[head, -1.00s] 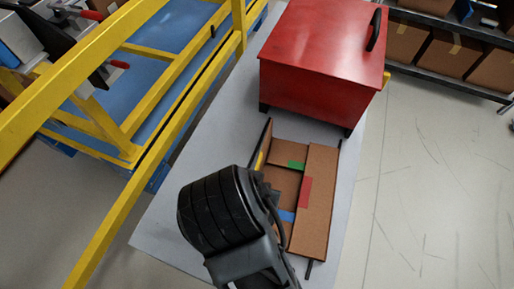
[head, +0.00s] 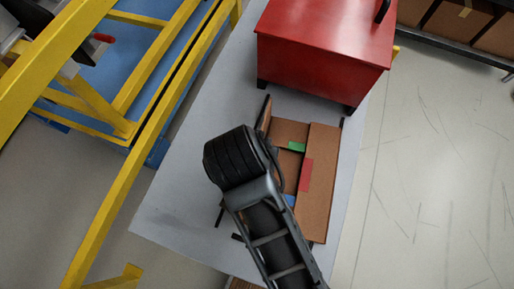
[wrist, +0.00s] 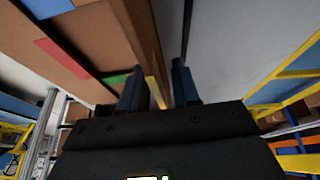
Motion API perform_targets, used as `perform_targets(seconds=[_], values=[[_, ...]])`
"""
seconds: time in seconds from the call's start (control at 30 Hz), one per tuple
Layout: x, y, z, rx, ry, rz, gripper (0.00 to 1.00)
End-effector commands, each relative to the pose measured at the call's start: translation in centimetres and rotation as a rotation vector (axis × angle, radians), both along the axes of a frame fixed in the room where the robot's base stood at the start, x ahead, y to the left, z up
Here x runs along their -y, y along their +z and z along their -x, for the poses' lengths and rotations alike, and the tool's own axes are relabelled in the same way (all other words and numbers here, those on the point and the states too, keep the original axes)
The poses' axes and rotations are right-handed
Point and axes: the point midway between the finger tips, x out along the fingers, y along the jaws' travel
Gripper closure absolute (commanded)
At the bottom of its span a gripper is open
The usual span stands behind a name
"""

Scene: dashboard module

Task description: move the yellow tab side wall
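The cardboard box (head: 290,133) lies on the grey table with green (head: 297,147), red (head: 306,175) and blue (head: 289,200) tabs. Its left side wall (head: 264,118) shows a brown face in the head view; my gripper hides the rest of it. In the wrist view the yellow tab (wrist: 154,91) shows on the edge of this side wall (wrist: 140,35). My gripper (wrist: 157,85) has its fingers apart, one on each side of that edge, with a gap visible on the right. In the head view my arm covers the fingertips.
A red case (head: 325,45) with a black handle stands on the grey table (head: 185,180), just behind the box. A yellow frame (head: 150,145) runs along the table's left side. The table's left part is clear. Open floor lies to the right.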

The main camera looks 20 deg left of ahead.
Motion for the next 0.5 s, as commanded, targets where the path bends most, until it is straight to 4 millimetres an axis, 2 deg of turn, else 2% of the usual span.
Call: perform_targets(seconds=[0.33, 0.5], values=[[-0.01, -0.48, -0.17, 0.0, 0.0, -0.001, 0.69], [-0.01, -0.46, -0.16, 0.0, 0.0, 0.0, 0.85]])
